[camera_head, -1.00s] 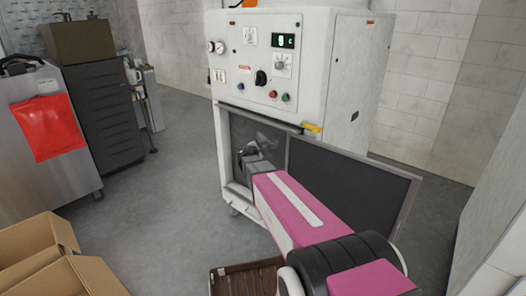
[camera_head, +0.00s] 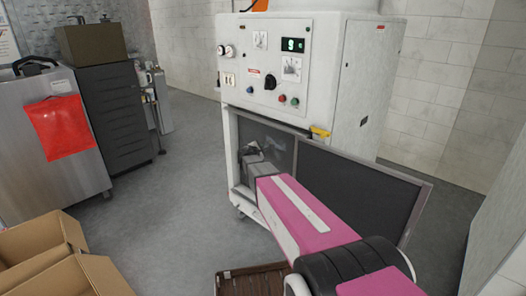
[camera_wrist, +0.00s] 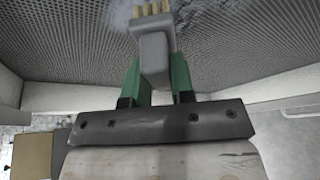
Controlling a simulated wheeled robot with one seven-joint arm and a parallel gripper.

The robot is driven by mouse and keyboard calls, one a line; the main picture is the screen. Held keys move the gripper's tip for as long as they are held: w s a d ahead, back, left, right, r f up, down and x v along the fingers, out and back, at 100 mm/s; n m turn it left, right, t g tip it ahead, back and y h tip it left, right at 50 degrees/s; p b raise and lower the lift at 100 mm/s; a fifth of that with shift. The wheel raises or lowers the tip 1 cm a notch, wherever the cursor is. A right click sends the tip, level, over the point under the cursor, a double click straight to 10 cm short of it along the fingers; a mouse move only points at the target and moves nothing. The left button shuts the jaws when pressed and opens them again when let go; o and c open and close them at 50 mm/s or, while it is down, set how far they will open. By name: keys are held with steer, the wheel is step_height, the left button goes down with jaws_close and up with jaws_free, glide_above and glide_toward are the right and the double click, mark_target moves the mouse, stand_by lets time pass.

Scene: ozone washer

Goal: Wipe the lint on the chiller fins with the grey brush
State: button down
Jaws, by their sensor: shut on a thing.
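My gripper (camera_wrist: 155,85) has green fingers shut on the grey brush (camera_wrist: 154,50) in the wrist view. The brush's yellowish bristles (camera_wrist: 150,7) point away from me, toward the top of the picture. They are at or very near a pale patch of lint (camera_wrist: 120,14) on the dark chiller fins (camera_wrist: 60,45); I cannot tell whether they touch. In the head view my pink arm reaches into the open lower bay (camera_head: 268,138) of the white chiller (camera_head: 290,70). There the brush is not clearly visible.
The chiller's dark hinged panel (camera_head: 350,185) stands open to the right of my arm. A brown slatted crate (camera_head: 245,283) lies on the floor before it. Cardboard boxes (camera_head: 40,260) and a steel cabinet (camera_head: 45,150) stand at left. Grey floor between is clear.

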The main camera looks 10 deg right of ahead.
steer(key=shift+w+a, duration=0.4)
steer(key=shift+w, duration=0.25)
steer(key=shift+w+a, duration=0.35)
steer(key=shift+w, duration=0.25)
steer(key=shift+s+r, duration=0.1)
steer(key=shift+r, duration=0.65)
steer(key=s+d, duration=0.8)
steer(key=s, duration=0.3)
steer(key=shift+s+d, duration=0.15)
steer(key=shift+d, duration=0.05)
stand_by(0.4)
steer(key=s+a, duration=0.3)
steer(key=a, duration=0.2)
steer(key=shift+s, duration=0.25)
stand_by(0.3)
